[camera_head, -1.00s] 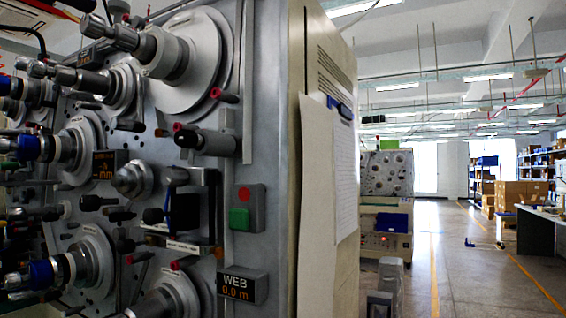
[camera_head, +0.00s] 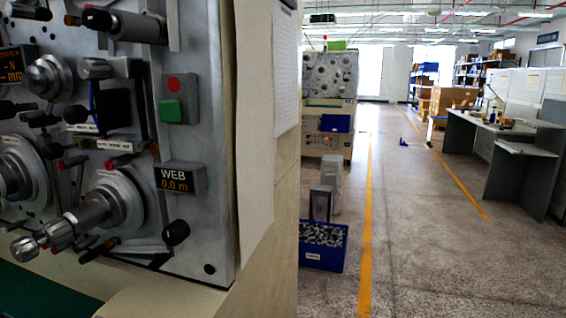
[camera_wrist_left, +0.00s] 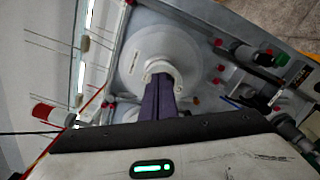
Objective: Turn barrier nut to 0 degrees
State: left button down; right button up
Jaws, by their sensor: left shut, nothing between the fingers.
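In the left wrist view, my left gripper (camera_wrist_left: 163,97) has its two dark fingers shut together with nothing between them. The fingertips overlap the pale hub (camera_wrist_left: 160,68) of a spindle with a large round grey flange (camera_wrist_left: 185,55); I cannot tell whether they touch it. In the head view, a lower spindle (camera_head: 88,214) sticks out of the machine panel with a ribbed metal nut (camera_head: 25,248) at its end. I cannot tell which nut is the barrier nut or read its angle. Neither gripper shows in the head view.
The grey machine panel carries a red and green button box (camera_head: 175,98) and a WEB display (camera_head: 179,178) reading 0.0 m. A blue bin (camera_head: 322,250) of small parts stands on the floor beside it. The aisle to the right is open, with a grey desk (camera_head: 500,140) beyond.

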pick_arm(q)
jog(key=shift+a+f, duration=0.15)
jog(key=shift+a, duration=0.1)
dwell(0.4)
jog(key=shift+p, duration=0.55)
jog(key=shift+w, duration=0.1)
jog(key=shift+a, duration=0.15)
dwell(0.4)
jog(key=shift+d+r, duration=0.2)
jog(key=shift+r, duration=0.15)
jog(key=v, duration=0.6)
jog(key=shift+d, duration=0.15)
